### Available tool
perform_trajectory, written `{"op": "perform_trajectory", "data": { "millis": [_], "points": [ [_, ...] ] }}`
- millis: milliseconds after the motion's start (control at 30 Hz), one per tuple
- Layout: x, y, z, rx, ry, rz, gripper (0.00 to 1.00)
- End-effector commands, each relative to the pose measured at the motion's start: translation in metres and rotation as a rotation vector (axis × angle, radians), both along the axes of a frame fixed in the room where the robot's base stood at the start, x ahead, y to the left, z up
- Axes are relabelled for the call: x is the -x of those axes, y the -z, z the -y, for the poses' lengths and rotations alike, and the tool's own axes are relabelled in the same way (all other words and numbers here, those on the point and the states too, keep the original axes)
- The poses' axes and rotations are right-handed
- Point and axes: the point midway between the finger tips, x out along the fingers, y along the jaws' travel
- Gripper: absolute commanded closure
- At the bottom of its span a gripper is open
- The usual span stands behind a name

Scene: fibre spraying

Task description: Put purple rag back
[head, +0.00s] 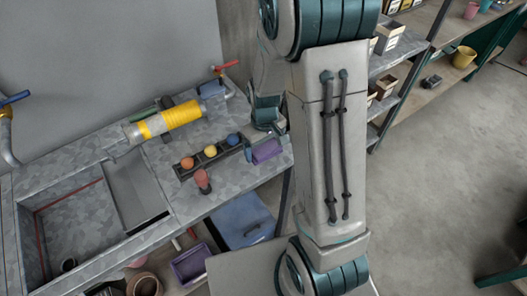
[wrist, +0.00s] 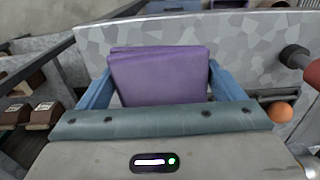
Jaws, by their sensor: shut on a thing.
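The purple rag (wrist: 160,75) is a folded block between the two blue fingers of my gripper (wrist: 158,84) in the wrist view. The fingers touch or nearly touch its two sides. In the head view the rag (head: 266,151) is at the right front edge of the grey workbench, with my gripper (head: 265,148) around it. My gripper is shut on it. I cannot tell whether the rag rests on the bench or is held just above it.
A dark rack with orange (head: 187,163), yellow (head: 210,151) and blue (head: 233,139) balls stands just left of my gripper. A red-handled thing (head: 203,181) stands in front of it. A yellow-banded cylinder (head: 165,121) lies behind. Shelves with small boxes (head: 388,37) stand right.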

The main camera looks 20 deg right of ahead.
Motion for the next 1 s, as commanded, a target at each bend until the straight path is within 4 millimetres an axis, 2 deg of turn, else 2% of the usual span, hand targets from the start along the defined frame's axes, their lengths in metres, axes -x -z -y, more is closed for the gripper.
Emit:
{"op": "perform_trajectory", "data": {
  "millis": [233, 500, 967, 1000],
  "points": [
    [-0.007, 0.011, -0.002, 0.0, 0.001, -0.002, 0.33],
    [-0.007, 0.04, -0.001, 0.0, 0.001, -0.003, 0.33],
    [-0.008, 0.049, -0.002, 0.0, 0.001, 0.001, 0.33],
    [-0.008, 0.049, -0.002, 0.0, 0.001, 0.001, 0.09]
  ]
}}
